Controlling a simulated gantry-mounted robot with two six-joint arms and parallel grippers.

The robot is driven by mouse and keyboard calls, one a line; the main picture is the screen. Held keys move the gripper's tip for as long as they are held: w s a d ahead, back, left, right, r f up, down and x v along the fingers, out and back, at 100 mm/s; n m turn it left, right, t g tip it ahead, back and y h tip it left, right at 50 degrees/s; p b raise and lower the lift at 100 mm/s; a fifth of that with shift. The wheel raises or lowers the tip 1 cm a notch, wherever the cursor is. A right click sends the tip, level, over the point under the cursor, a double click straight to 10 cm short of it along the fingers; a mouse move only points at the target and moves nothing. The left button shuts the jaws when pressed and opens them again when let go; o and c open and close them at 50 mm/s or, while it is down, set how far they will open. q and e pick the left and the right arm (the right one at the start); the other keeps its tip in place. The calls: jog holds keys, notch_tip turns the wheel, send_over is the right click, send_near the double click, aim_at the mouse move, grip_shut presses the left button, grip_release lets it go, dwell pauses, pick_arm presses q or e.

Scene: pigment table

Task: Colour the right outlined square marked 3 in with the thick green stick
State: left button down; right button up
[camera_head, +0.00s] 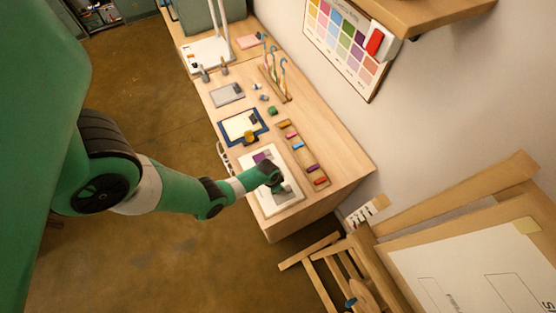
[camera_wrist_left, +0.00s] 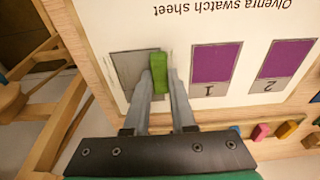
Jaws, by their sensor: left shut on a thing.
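The white swatch sheet (camera_head: 257,194) lies near the front end of the table, and shows upside down in the left wrist view (camera_wrist_left: 190,55). Two of its squares, marked 1 (camera_wrist_left: 214,62) and 2 (camera_wrist_left: 286,58), are purple with grey number strips. The third outlined square (camera_wrist_left: 126,68), at the left in the wrist view, is grey with no green visible; its number is hidden. My left gripper (camera_wrist_left: 158,78) is shut on the thick green stick (camera_wrist_left: 159,74), which stands over that square's right part. I cannot tell whether its tip touches the sheet. My right gripper is out of view.
A wooden rack (camera_head: 306,163) with several coloured sticks runs beside the sheet. A blue-edged tray (camera_head: 225,133) with a brass-coloured object (camera_head: 250,137) lies beyond it. A wooden easel (camera_head: 450,200) stands right of the table's front end.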

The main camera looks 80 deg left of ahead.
aim_at(284, 202)
pick_arm(q)
jog(key=shift+w+d+f, duration=0.1)
jog(key=shift+w+d, duration=0.1)
jog(key=shift+d, duration=0.5)
jog(key=shift+w+d, duration=0.2)
jog(key=shift+d, duration=0.45)
jog(key=shift+w+d, duration=0.25)
jog(key=shift+d, duration=0.45)
jog(key=shift+w+d, duration=0.2)
jog(key=shift+d, duration=0.45)
jog(key=shift+r+p, duration=0.2)
jog(key=shift+p, duration=0.15)
jog(key=shift+s+a+f+b, duration=0.15)
jog(key=shift+s+a, duration=0.1)
jog(key=shift+a, duration=0.6)
jog(key=shift+s+a+b, duration=0.1)
jog(key=shift+s+a, duration=0.15)
jog(key=shift+a, duration=0.55)
jog(key=shift+s+a+f+b, duration=0.15)
jog(key=shift+s+a, duration=0.1)
jog(key=shift+a, duration=0.6)
jog(key=shift+s+a+r, duration=0.1)
jog(key=shift+a, duration=0.05)
